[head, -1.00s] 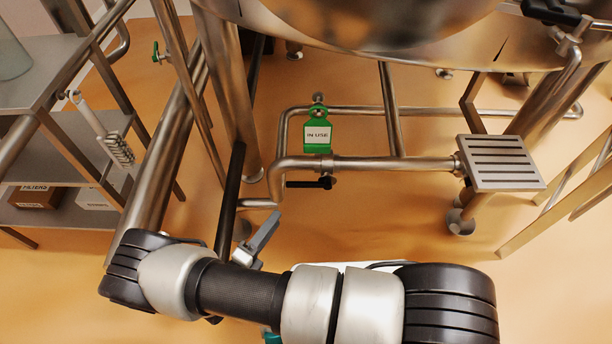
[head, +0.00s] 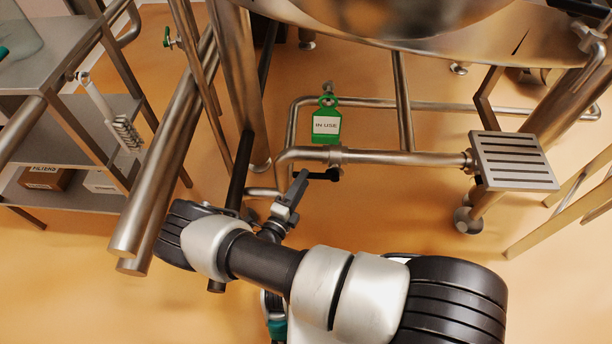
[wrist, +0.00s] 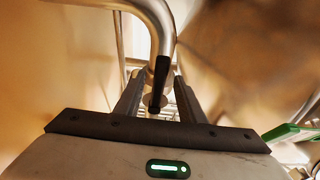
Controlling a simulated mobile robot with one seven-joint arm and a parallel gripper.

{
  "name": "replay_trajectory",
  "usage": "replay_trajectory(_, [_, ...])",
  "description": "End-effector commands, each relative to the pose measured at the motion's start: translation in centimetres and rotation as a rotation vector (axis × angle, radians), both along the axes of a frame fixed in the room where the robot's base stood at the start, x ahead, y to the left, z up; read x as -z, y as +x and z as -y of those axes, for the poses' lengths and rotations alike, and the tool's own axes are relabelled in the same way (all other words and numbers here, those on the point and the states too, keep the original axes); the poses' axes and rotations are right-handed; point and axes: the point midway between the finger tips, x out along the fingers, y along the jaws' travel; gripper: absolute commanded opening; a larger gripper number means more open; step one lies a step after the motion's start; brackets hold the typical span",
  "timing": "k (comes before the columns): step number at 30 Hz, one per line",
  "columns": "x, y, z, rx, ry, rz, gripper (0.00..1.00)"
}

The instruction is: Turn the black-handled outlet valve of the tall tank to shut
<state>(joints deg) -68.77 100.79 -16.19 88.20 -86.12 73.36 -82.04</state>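The black valve handle (head: 322,175) sits below the steel outlet pipe (head: 400,158), pointing left in the head view. The tall tank (head: 460,30) is above it. My gripper (head: 297,188) is close to the handle's left end. In the wrist view my gripper (wrist: 158,100) is open, its two fingers apart. The black handle (wrist: 160,78) shows between them in the picture, running down from the bent pipe (wrist: 158,25). I cannot tell whether either finger touches it.
A green "IN USE" tag (head: 326,122) hangs just above the handle; green also shows at the wrist view's right edge (wrist: 285,132). Tank legs (head: 238,90) stand left, a slotted steel plate (head: 514,160) right. A shelf cart (head: 75,195) is far left. Open floor lies lower right.

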Motion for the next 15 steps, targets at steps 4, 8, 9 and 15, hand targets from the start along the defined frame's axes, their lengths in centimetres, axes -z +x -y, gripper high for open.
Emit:
replay_trajectory(4, [0.1,1.9,0.9,0.001,0.0,0.001,0.36])
replay_trajectory(8, [0.1,2.7,1.3,0.001,0.0,-0.001,0.36])
replay_trajectory(9, [0.0,2.8,1.3,0.001,0.0,0.0,0.36])
replay_trajectory(15, [0.0,3.0,1.4,0.0,0.0,0.0,0.36])
